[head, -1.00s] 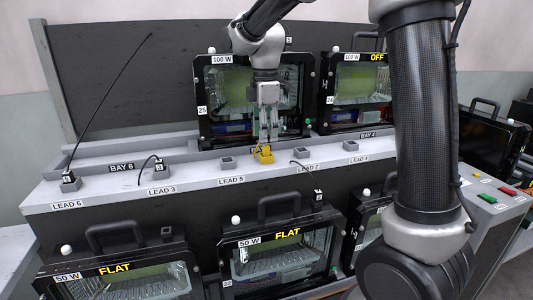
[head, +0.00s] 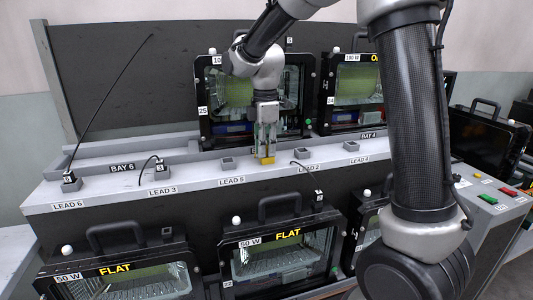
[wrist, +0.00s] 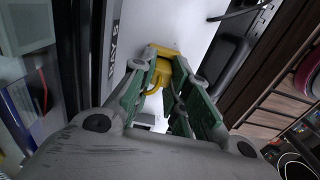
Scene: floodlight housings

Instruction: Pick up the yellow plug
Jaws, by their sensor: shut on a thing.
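The yellow plug (head: 267,160) is on the grey ledge, between the LEAD 5 and LEAD 2 labels, in the head view. My gripper (head: 266,153) points down at it, with its fingers around the plug's upper part. In the wrist view the yellow plug (wrist: 162,52) lies between the green-sided fingers of my gripper (wrist: 168,72), which is shut on it. A yellow loop of cable hangs beside the plug there. The fingers hide part of the plug, and I cannot tell whether its underside touches the ledge.
Small grey sockets stand along the ledge (head: 200,185), one (head: 227,162) left of the plug. Black leads stand at LEAD 6 (head: 69,178) and LEAD 3 (head: 160,168). A floodlight housing (head: 210,125) stands close behind my gripper. More housings stand in front, below the ledge.

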